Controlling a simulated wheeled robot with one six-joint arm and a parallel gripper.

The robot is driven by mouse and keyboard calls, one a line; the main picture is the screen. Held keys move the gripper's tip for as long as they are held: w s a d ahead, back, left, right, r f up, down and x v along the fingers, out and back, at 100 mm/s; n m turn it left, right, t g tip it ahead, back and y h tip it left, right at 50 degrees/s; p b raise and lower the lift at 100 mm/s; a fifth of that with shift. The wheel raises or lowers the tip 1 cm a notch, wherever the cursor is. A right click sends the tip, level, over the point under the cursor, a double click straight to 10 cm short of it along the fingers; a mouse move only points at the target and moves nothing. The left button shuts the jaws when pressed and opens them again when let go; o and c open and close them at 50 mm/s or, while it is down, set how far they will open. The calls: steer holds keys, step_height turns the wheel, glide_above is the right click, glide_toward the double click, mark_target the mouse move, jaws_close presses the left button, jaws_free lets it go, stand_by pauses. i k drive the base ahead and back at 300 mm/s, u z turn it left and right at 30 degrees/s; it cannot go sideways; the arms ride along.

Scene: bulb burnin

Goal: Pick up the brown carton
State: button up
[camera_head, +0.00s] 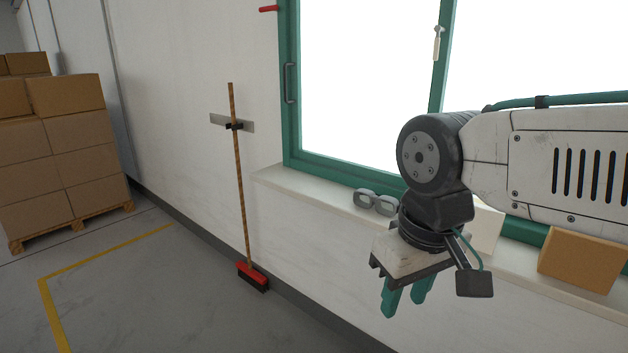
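A brown carton (582,261) sits on the windowsill at the right edge of the view, below my arm. Its top edge is partly close to the arm's outline, and its front face shows. My gripper (406,300) hangs in front of the sill, left of the carton and well apart from it. Its two teal fingers point down with a gap between them, and nothing shows between them.
Grey goggles (376,202) and a white box (487,229), partly hidden by my wrist, are on the windowsill (315,190). Stacked cartons (60,150) stand on a pallet (75,222) at left. The floor between is clear.

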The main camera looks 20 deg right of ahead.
mark_target(593, 264)
steer(key=i, duration=1)
steer(key=z, duration=3.8)
